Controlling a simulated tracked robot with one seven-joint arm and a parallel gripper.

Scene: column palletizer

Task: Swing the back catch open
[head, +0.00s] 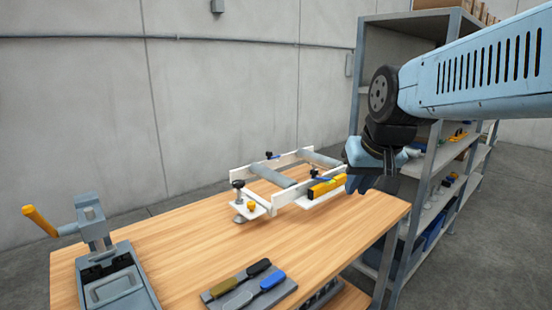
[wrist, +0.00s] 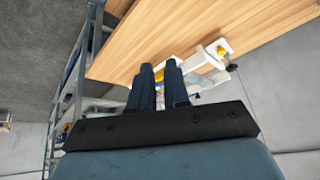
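A white frame (head: 285,198) with grey rollers stands on the wooden bench and also shows in the wrist view (wrist: 208,66). On its far side is a small catch with a black knob (head: 269,155) and a bit of blue; I take it as the back catch, but its position is too small to read. A similar blue-and-black catch (head: 318,174) sits on the nearer side. My gripper (head: 374,184) is right of the frame, above the bench's right end, apart from both catches. In the wrist view its fingers (wrist: 158,70) show a narrow gap with nothing held.
A yellow block (head: 327,187) lies at the frame's right end. A clamp knob (head: 238,185) stands at its left corner. A grey vise (head: 110,275) and a tool tray (head: 246,288) are nearer. Metal shelving (head: 428,180) stands behind my arm. The bench (head: 190,245) is clear left of the frame.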

